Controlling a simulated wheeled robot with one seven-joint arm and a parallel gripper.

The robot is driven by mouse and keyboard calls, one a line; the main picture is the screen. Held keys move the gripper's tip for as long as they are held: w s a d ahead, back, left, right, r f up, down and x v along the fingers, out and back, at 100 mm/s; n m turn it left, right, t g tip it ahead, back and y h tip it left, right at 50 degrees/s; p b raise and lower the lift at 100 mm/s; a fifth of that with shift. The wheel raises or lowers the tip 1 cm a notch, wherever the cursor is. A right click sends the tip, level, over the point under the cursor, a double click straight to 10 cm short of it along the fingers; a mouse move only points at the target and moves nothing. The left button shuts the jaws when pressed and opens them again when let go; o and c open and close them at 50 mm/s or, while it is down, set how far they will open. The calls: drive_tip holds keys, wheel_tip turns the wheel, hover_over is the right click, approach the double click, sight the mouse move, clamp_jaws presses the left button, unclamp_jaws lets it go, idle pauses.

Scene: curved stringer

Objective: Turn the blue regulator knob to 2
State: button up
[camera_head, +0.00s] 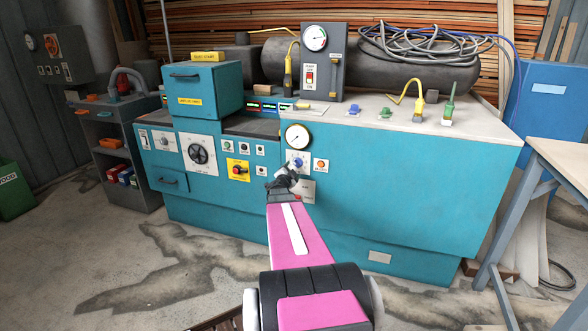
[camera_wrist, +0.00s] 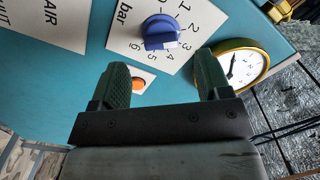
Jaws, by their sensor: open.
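The blue regulator knob (camera_wrist: 158,32) sits on a white plate (camera_wrist: 118,30) marked "bar" with a ring of numerals. Its raised grip is angled in the wrist view, and I cannot tell exactly which number it marks. In the head view the knob (camera_head: 297,161) is small, on the teal front panel just above my gripper. My gripper (camera_wrist: 162,64) is open and empty. Its two dark fingers are spread to either side of the knob's line, with the tips short of the knob in the wrist view.
A yellow-rimmed gauge (camera_wrist: 238,68) is beside the right finger in the wrist view. An orange button (camera_wrist: 138,84) shows by the left finger. The teal cabinet (camera_head: 400,180) fills the middle. A wooden-topped table (camera_head: 565,165) stands at right.

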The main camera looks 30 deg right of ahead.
drive_tip(key=v, duration=0.4)
drive_tip(key=shift+s+a, duration=0.15)
drive_tip(key=a+f+n+y, duration=0.3)
drive_tip(key=a+n+y, duration=0.4)
drive_tip(key=a, duration=0.6)
drive_tip(key=a+f+n+y, duration=0.3)
drive_tip(key=a+n+y, duration=0.35)
drive_tip(key=a, duration=0.65)
drive_tip(key=s+a+f+n+g, duration=0.2)
drive_tip(key=s+a+g, duration=0.3)
drive_tip(key=s, duration=0.4)
drive_tip(key=s+a+f+n+g, duration=0.2)
drive_tip(key=s+a+n+g, duration=0.2)
drive_tip(key=s, duration=0.5)
drive_tip(key=a+g, duration=0.1)
drive_tip(key=g, duration=0.1)
drive_tip(key=shift+s+a+f+g, duration=0.3)
drive_tip(key=shift+a+f, duration=0.05)
drive_tip(key=shift+f, duration=0.05)
